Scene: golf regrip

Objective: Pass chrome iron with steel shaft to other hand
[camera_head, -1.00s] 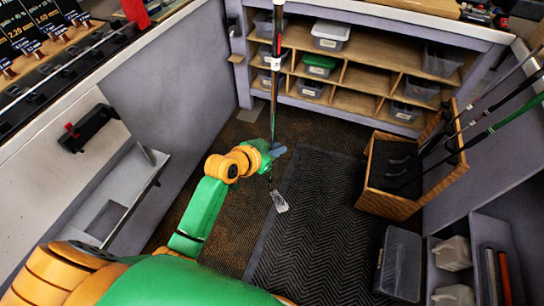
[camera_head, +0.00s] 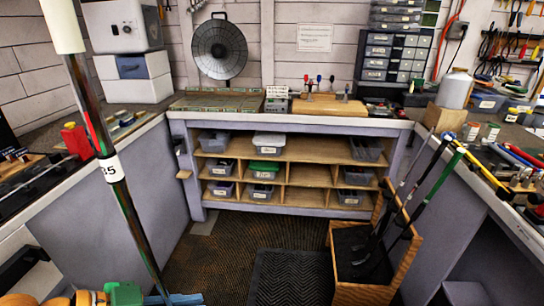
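The chrome iron with steel shaft (camera_head: 133,215) stands tilted at the left of the head view. Its shiny shaft runs from the upper left down to the bottom edge. My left gripper (camera_head: 168,298) is at the bottom edge, shut around the shaft. Only the upper part of this gripper shows. The iron's head is below the frame. My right gripper is not in view.
A wooden bin (camera_head: 368,292) holding several other clubs (camera_head: 428,190) stands on the floor at right. A shelf unit (camera_head: 300,199) with plastic boxes is at the back, under a workbench. Benches line both sides. The floor mat (camera_head: 292,278) between them is clear.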

